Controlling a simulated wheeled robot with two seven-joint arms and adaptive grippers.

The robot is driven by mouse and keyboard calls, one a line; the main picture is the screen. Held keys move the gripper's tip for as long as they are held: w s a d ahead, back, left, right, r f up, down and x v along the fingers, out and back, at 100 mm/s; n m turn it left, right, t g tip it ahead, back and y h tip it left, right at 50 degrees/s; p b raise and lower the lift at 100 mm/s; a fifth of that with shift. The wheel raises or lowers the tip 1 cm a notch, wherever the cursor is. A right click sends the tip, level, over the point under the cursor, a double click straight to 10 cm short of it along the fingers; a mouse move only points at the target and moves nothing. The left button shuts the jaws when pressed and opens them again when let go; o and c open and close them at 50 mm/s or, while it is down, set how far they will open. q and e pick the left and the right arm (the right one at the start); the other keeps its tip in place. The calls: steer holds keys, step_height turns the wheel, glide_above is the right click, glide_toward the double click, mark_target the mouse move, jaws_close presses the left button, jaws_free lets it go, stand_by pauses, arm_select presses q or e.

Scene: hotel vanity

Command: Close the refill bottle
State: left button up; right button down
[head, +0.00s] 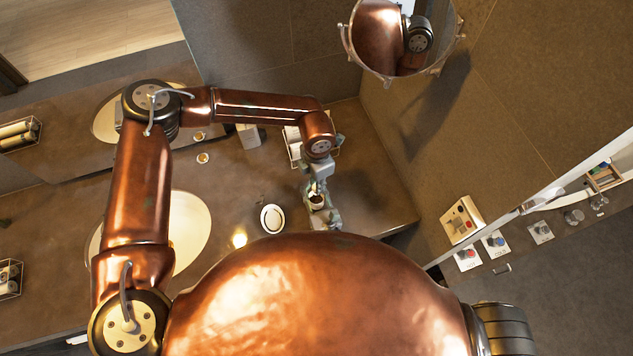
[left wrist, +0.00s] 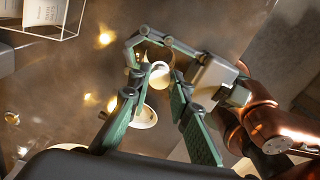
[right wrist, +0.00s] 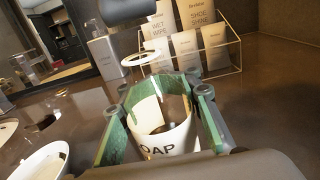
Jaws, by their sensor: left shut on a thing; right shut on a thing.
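An open-topped white refill bottle lettered "OAP" (right wrist: 165,145) sits between the green-padded fingers of my right gripper (right wrist: 160,95), which is shut on it. In the head view the bottle (head: 316,202) shows beside the right gripper, below my left gripper (head: 318,180). In the left wrist view my left gripper (left wrist: 160,84) has its fingertips near a pale round piece (left wrist: 160,73), which looks like a cap; the right gripper's fingers show behind it. A white ring (right wrist: 140,58) appears above the bottle in the right wrist view. What holds it is not clear.
A white dish (head: 271,217) lies on the counter left of the bottle. A wire rack with packets (right wrist: 195,50) and a grey dispenser (right wrist: 110,62) stand behind. Sinks (head: 185,235) lie to the left. The counter's right edge is close to the right gripper.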

arm_select(q)
steer(key=shift+f, duration=0.55)
stand_by(0.4)
